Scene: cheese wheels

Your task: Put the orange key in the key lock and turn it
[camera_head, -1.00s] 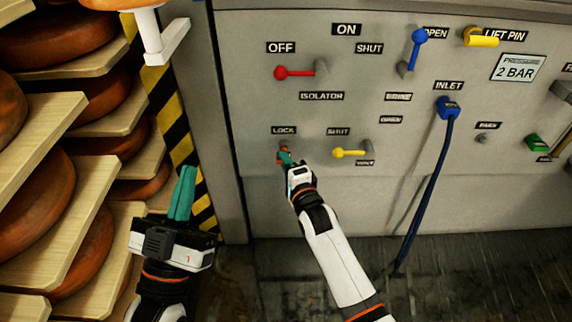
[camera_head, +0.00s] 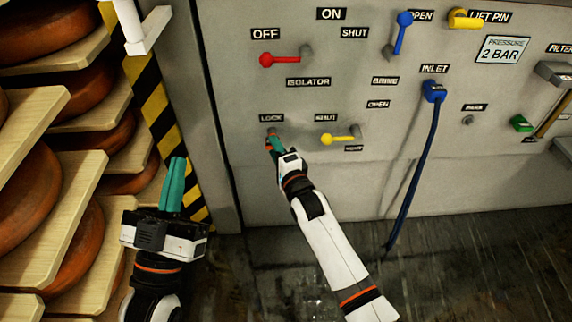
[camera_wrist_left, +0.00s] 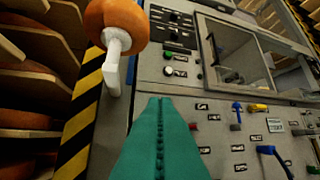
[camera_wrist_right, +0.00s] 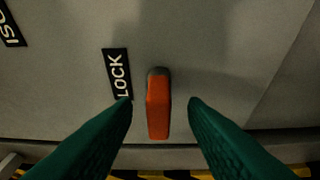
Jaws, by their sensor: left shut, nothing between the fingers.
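The orange key (camera_wrist_right: 158,108) stands in the dark round key lock (camera_wrist_right: 158,72) beside the LOCK label, its handle pointing down in the right wrist view. In the head view the key (camera_head: 269,147) is small and partly covered by green fingers below the lock (camera_head: 271,132). My right gripper (camera_wrist_right: 161,103) is open, one finger on each side of the key, with a visible gap on both sides. My left gripper (camera_head: 174,160) is shut and empty, held upright left of the panel; its closed green fingers fill the left wrist view (camera_wrist_left: 160,100).
The panel carries a red isolator handle (camera_head: 285,58), a yellow handle (camera_head: 340,138) close right of the lock, a blue lever (camera_head: 402,32) and a blue inlet plug with hose (camera_head: 433,92). Shelves of cheese wheels (camera_head: 80,95) stand left, beside a striped post (camera_head: 165,125).

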